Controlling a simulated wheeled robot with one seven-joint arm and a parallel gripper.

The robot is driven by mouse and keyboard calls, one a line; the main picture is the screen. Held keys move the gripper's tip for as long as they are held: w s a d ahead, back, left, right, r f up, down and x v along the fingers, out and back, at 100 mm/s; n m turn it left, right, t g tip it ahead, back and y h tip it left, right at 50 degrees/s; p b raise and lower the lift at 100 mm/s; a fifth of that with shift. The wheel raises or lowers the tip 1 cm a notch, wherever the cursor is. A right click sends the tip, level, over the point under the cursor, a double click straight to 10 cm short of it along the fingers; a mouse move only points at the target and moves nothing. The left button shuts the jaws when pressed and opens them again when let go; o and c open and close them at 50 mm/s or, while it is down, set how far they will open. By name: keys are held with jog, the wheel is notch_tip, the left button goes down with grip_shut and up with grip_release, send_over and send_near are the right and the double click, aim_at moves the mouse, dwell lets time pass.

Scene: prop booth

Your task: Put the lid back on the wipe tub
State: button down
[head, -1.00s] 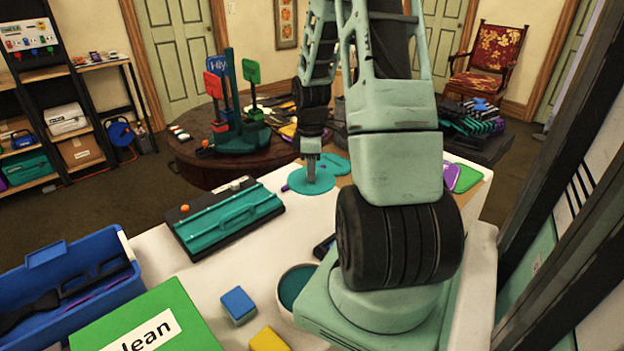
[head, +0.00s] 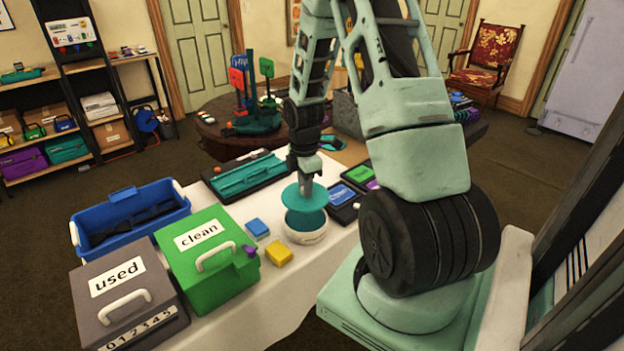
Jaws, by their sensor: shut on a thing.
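The wipe tub (head: 304,237) is a low, round white tub on the white-covered table, with a teal inside that shows through its open top. The lid (head: 291,197) is a flat teal disc, roughly level. My gripper (head: 306,183) points down and is shut on the lid, holding it from above. The lid hangs over the tub and hides the far part of its opening. The near part of the opening shows below it, so the lid looks apart from the rim. The fingertips are small and partly blurred against the lid.
A blue block (head: 257,228) and a yellow block (head: 279,253) lie left of the tub. The green "clean" box (head: 215,270), grey "used" box (head: 140,310) and blue bin (head: 165,205) stand further left. Dark trays (head: 343,200) sit close on the right.

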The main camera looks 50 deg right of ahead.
jog(key=shift+s+a+f, duration=0.1)
notch_tip(320, 180, down, 5)
jog(key=b, duration=0.4)
jog(key=shift+r+b, duration=0.2)
jog(key=shift+b, duration=0.1)
jog(key=shift+f+b, duration=0.35)
jog(key=shift+f, duration=0.45)
jog(key=shift+p, duration=0.5)
dwell(0.3)
jog(key=shift+f, duration=0.15)
dwell(0.8)
jog(key=shift+p, duration=0.35)
dwell(0.6)
jog(key=c, duration=0.7)
grip_release()
